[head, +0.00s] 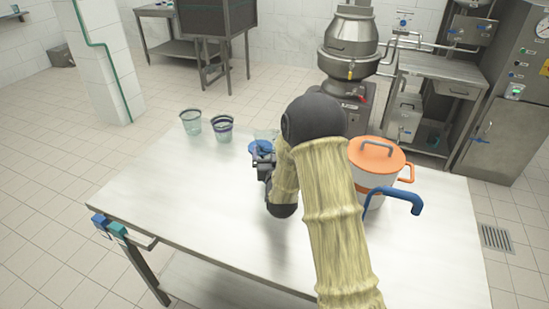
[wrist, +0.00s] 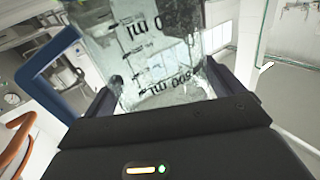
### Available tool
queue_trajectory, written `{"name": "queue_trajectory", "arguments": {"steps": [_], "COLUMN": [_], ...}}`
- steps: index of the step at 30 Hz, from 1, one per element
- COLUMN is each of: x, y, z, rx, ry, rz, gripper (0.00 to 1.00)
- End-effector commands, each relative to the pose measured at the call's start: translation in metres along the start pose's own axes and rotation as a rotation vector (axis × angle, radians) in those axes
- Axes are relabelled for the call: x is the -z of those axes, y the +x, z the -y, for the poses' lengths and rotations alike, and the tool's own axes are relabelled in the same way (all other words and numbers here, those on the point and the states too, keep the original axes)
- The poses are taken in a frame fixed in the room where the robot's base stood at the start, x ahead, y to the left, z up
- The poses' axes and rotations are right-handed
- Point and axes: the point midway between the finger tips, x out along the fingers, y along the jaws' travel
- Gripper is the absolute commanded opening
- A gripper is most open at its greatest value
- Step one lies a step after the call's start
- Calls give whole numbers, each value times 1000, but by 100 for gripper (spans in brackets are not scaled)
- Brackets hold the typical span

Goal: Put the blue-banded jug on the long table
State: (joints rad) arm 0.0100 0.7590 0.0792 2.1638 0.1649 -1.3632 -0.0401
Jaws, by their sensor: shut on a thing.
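My gripper (head: 264,168) is shut on a clear jug (head: 265,134), which is partly hidden behind the gripper and arm in the head view. A blue part (head: 260,148) shows on it there. In the wrist view the clear jug (wrist: 160,65) sits between the two fingers, with black "ml" markings and a blue handle-like loop (wrist: 42,88) at its left. I cannot tell whether its base touches the long table (head: 180,205).
A white pot with an orange lid (head: 376,155) stands on the table right of my arm. A bent blue piece (head: 405,197) sticks out beside it. Blue and teal clips (head: 110,229) sit on the left edge. The table's left and front are clear. Steel machines stand behind.

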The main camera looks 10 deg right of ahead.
Motion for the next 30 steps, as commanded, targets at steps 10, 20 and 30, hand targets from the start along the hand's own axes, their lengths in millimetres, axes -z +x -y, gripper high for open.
{"name": "queue_trajectory", "arguments": {"steps": [10, 20, 30], "x": [-20, -22, -21], "y": [0, 0, -6], "z": [-1, -4, -3], "rx": [0, -5, -3], "ry": [1, 0, 0], "rz": [-1, 0, 0], "gripper": [68, 100, 100]}}
